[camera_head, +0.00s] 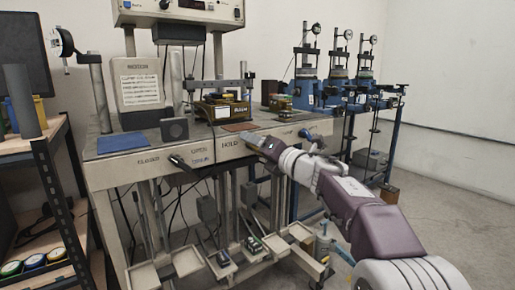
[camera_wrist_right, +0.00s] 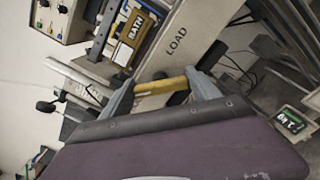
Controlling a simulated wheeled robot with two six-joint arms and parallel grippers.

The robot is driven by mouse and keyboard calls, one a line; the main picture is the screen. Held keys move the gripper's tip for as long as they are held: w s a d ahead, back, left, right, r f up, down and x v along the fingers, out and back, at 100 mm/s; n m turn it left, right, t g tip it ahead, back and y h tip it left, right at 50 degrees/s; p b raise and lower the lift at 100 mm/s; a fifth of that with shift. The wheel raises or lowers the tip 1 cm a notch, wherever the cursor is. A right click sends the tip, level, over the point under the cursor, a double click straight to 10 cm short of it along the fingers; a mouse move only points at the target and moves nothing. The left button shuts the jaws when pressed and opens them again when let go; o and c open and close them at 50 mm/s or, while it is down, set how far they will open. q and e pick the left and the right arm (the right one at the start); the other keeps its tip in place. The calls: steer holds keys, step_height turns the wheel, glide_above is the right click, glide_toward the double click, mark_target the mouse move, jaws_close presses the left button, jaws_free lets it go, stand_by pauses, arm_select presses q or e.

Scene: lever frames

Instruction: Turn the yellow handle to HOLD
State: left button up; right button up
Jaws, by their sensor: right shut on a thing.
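The yellow handle (camera_wrist_right: 160,87) lies between the two grey fingers of my right gripper (camera_wrist_right: 164,84) in the wrist view, and the gripper is shut on it. The handle sits at the front panel, below the word LOAD (camera_wrist_right: 176,41). In the head view my right gripper (camera_head: 256,142) is at the bench's front face, just right of the word HOLD (camera_head: 231,143). There the gripper largely hides the handle, so its exact angle is unclear. My left gripper is in neither view.
A black-tipped lever (camera_head: 180,162) sticks out left of HOLD, near the words CLOSED and OPEN. Trays (camera_head: 187,261) hang low under the bench (camera_head: 110,172). A shelf rack (camera_head: 62,185) stands at the left. Open floor lies at the right.

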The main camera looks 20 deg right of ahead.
steer(key=shift+f, duration=0.1)
steer(key=o, duration=1.4)
steer(key=p+v, duration=0.1)
steer(key=v, duration=0.8)
steer(key=shift+p, duration=0.3)
